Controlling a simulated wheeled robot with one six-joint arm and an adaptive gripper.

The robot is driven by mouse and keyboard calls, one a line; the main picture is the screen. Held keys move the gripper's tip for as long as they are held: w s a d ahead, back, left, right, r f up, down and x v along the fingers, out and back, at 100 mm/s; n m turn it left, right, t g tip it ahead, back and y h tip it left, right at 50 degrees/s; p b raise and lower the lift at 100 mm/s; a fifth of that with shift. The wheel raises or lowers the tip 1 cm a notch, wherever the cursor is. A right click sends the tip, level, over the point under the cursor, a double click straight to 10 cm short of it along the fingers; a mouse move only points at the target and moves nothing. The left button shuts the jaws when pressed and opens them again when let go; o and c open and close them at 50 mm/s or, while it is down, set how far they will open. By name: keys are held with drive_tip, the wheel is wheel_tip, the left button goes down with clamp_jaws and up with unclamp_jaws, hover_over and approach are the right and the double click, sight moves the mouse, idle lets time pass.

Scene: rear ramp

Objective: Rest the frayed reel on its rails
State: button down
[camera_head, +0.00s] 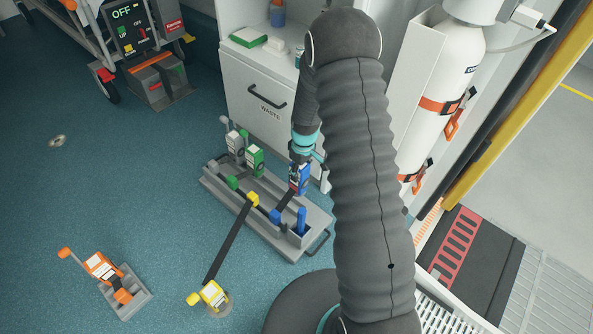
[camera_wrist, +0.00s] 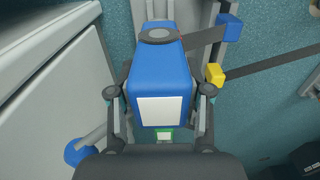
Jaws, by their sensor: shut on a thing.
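My gripper (camera_head: 301,157) is shut on a blue reel (camera_head: 298,180) with a white label, at the right part of a grey rail tray (camera_head: 219,196). In the wrist view my gripper (camera_wrist: 160,92) has one finger on each side of the blue reel (camera_wrist: 160,72). A dark strap runs from it to a blue buckle (camera_head: 275,216). A white reel (camera_head: 234,141) and a green reel (camera_head: 255,160) stand at the tray's far left. I cannot tell which reel is frayed, nor whether the blue one touches the rails.
A yellow reel (camera_head: 212,294) is on the floor, its strap stretched to a yellow buckle (camera_head: 253,199) at the tray. An orange reel (camera_head: 101,266) sits on a small grey tray at the lower left. A white waste cabinet (camera_head: 254,108) stands close behind. Floor at left is mostly clear.

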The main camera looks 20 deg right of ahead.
drive_tip(key=shift+f+b, duration=3.25)
drive_tip(key=shift+f, duration=1.25)
drive_tip(key=shift+c, duration=2)
unclamp_jaws()
wheel_tip(320, 180, up, 11)
drive_tip(key=shift+r, duration=0.55)
drive_tip(key=shift+s, duration=0.1)
